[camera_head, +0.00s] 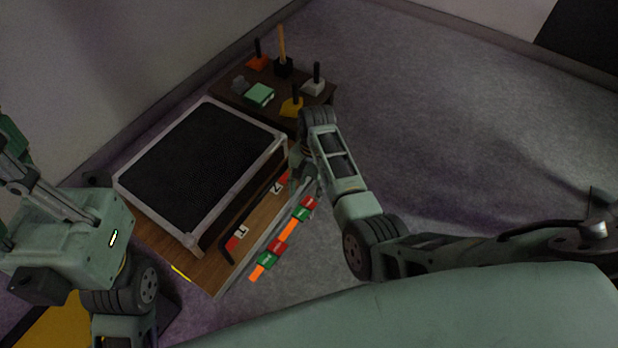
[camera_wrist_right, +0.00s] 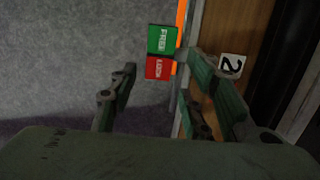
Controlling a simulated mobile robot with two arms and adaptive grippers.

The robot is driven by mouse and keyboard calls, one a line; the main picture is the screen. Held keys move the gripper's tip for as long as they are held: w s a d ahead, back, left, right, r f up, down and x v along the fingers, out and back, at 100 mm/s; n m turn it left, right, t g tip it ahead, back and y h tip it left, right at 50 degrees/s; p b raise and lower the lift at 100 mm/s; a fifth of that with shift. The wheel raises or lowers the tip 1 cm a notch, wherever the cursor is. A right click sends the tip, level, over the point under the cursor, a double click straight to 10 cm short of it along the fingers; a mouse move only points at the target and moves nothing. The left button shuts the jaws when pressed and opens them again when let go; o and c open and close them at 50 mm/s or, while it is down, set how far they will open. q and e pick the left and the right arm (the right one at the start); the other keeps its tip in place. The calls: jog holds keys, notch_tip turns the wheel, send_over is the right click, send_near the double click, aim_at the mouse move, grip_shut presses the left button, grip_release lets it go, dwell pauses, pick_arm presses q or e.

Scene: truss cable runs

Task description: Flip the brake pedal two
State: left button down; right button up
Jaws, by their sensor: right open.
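Brake pedal two shows as an orange bar (camera_head: 289,230) with a green tag and a red tag (camera_head: 309,203) at the board's edge, by the label 2 (camera_head: 276,186). In the right wrist view, the green tag (camera_wrist_right: 162,39) reads FREE; the red tag (camera_wrist_right: 158,68) below it seems to read LOCK. My right gripper (camera_wrist_right: 162,72) is open, its fingers apart on either side of the red tag's line; I cannot tell whether they touch anything. In the head view my right gripper (camera_head: 301,178) hangs over the board's right edge, partly hidden. My left gripper (camera_head: 45,205) is at the far left.
A black-topped case (camera_head: 205,160) with a pale frame stands on the wooden board (camera_head: 213,272). Pedal one (camera_head: 256,273) lies nearer, by label 1 (camera_head: 238,231). A dark low table (camera_head: 325,97) behind carries several coloured blocks with posts. The grey floor (camera_head: 450,130) at right is clear.

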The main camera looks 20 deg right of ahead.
jog(key=shift+w+d+r, duration=0.1)
jog(key=shift+d+r, duration=0.05)
jog(key=shift+r, duration=0.95)
jog(key=shift+w+d+r, duration=0.1)
jog(key=shift+r, duration=0.95)
